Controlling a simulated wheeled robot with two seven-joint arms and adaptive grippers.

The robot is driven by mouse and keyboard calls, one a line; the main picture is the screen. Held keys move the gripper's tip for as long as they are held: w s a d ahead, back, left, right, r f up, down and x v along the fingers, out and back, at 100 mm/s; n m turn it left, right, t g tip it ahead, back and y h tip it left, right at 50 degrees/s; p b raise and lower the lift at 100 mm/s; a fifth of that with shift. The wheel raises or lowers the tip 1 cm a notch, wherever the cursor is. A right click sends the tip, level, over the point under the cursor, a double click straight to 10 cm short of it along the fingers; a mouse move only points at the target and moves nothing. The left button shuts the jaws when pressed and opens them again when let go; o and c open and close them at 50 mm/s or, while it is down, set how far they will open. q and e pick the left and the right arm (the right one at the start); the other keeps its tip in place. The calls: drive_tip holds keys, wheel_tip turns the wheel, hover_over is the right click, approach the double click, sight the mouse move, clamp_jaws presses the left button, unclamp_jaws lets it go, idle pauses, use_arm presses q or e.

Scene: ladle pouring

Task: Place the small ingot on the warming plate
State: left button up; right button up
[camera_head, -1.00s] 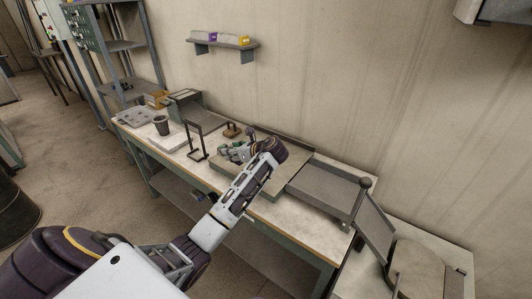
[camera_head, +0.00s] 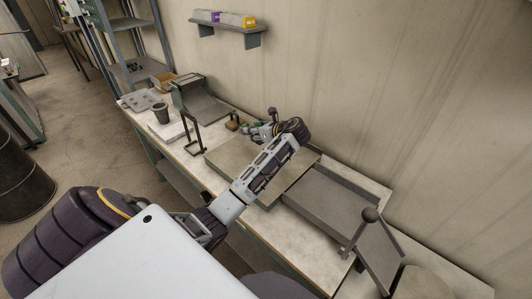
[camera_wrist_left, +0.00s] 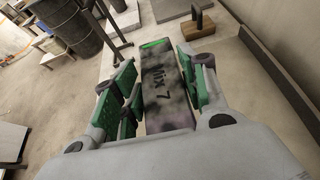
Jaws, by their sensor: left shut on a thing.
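My left gripper (camera_head: 260,130) reaches in above the back edge of a broad, flat beige slab (camera_head: 232,158), which may be the warming plate. In the left wrist view, the gripper (camera_wrist_left: 155,85) has its green-padded fingers shut on a dark, mottled bar (camera_wrist_left: 167,92), marked "MIX 7" and with a bright green far end. This bar looks like the small ingot. It points away from the wrist. In the head view the fingers mostly hide it. My right gripper is not in view.
A wooden block with a dark handle (camera_wrist_left: 192,24) stands just beyond the bar. A dark frame stand (camera_head: 192,135), a dark cup (camera_head: 161,112) and a grey sloped box (camera_head: 200,100) stand to the left. A grey tray (camera_head: 325,200) lies right of the slab.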

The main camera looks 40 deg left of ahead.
use_arm(q)
drive_tip(key=shift+w, duration=0.25)
drive_tip(key=shift+s+r, duration=0.1)
hover_over(256, 156)
drive_tip(key=shift+w+a+f, duration=0.1)
drive_tip(key=shift+f, duration=1.5)
drive_tip(key=shift+w+f, duration=0.1)
drive_tip(key=shift+f, duration=1.45)
drive_tip(key=shift+f, duration=1.85)
drive_tip(key=o, duration=1.4)
drive_tip(key=shift+f, duration=0.1)
